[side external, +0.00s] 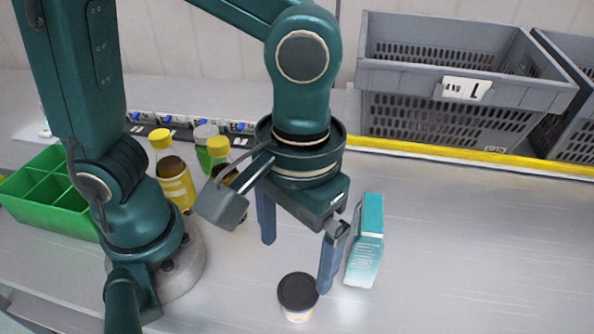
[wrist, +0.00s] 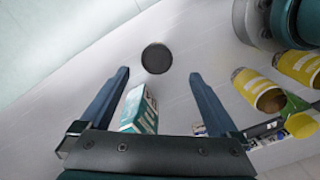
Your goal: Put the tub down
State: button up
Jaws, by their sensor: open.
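The tub (side external: 298,295) is small and round with a dark lid and a pale body. It stands upright on the grey table, in front of my gripper in the side view. In the wrist view its dark lid (wrist: 157,58) shows beyond the fingertips, between their lines. My gripper (side external: 297,265) is open, its two blue fingers wide apart and pointing down. Nothing is held between the fingers. In the wrist view the open fingers (wrist: 160,75) frame the tub's lid, and they look apart from it.
A teal and white carton (side external: 366,240) stands close to the right finger. Yellow-capped bottles (side external: 172,178) and a green divided tray (side external: 45,195) are at the left. Grey crates (side external: 415,75) stand behind a yellow strip (side external: 450,153). The table at the right is clear.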

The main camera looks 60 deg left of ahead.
aim_at(298, 290)
jog(key=shift+d+f, duration=0.2)
jog(key=shift+f, duration=4.75)
jog(key=shift+w, duration=0.1)
grip_shut()
jog(key=shift+r, duration=0.15)
